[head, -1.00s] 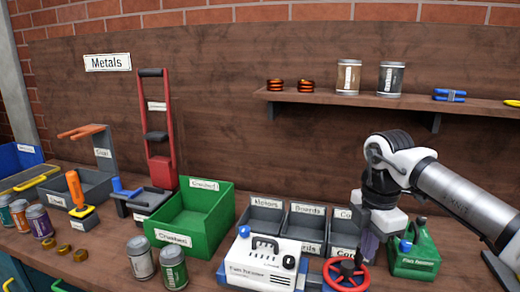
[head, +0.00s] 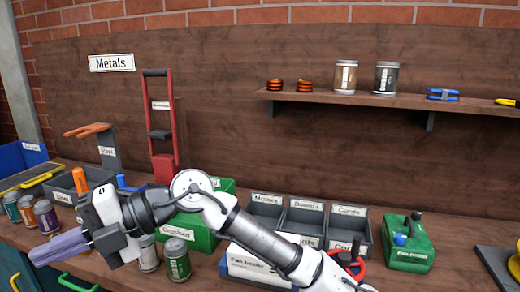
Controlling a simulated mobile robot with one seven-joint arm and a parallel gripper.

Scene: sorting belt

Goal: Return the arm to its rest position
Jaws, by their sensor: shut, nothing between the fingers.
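My arm reaches from the lower middle of the head view toward the left, low over the front of the bench. My gripper (head: 62,247) is at the lower left, pointing left, with its fingers together and nothing seen between them. It is in front of several small cans, among them an orange can (head: 46,216) and a purple can (head: 75,213).
Two cans (head: 174,259) stand near the bench front under my arm. A shelf (head: 400,101) holds cans and small parts.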

